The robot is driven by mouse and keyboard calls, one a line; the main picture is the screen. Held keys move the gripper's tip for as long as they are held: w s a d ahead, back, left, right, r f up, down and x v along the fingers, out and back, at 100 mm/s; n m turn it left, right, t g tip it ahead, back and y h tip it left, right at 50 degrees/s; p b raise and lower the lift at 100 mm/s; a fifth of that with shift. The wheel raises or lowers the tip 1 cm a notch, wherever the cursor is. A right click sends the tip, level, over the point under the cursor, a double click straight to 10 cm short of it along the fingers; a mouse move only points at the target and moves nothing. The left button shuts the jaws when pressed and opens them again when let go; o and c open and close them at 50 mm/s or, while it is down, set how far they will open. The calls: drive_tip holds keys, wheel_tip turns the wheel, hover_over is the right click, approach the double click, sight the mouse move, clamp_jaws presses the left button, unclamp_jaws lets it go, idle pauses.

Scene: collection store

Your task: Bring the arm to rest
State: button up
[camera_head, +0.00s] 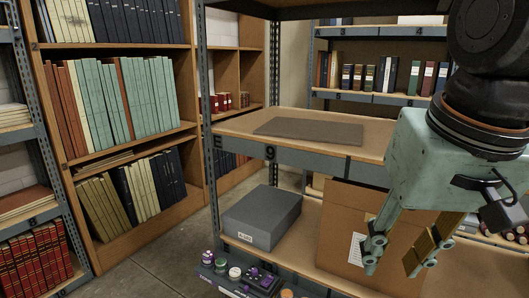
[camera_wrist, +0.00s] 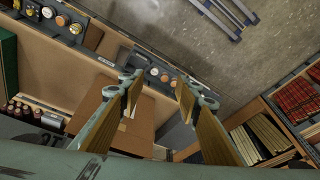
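My arm hangs at the right of the head view. My gripper (camera_head: 398,258) points downward in front of the shelf unit, with its two fingers apart and nothing between them. In the wrist view the gripper (camera_wrist: 157,85) is also open and empty, with gold-coloured pads on the inner faces of the fingers. Below and behind the fingers is a cardboard box (camera_head: 340,222) with a white label on the lower shelf. The gripper overlaps the box in the head view; I cannot tell how far apart they are.
A flat grey board (camera_head: 308,130) lies on the middle shelf (camera_head: 236,126). A grey lidded box (camera_head: 262,217) sits on the shelf below. Bookcases (camera_head: 130,90) line the left. The floor (camera_head: 160,262) between is clear.

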drive_tip(key=s+d+f+n, duration=0.1)
drive_tip(key=s+f, duration=0.1)
drive_tip(key=s, duration=0.7)
drive_tip(key=shift+t, duration=0.3)
drive_tip(key=shift+w+f, duration=0.1)
wheel_tip(320, 180, down, 7)
drive_tip(key=b, duration=0.7)
drive_tip(key=shift+f, duration=0.2)
drive_tip(key=shift+d, duration=0.15)
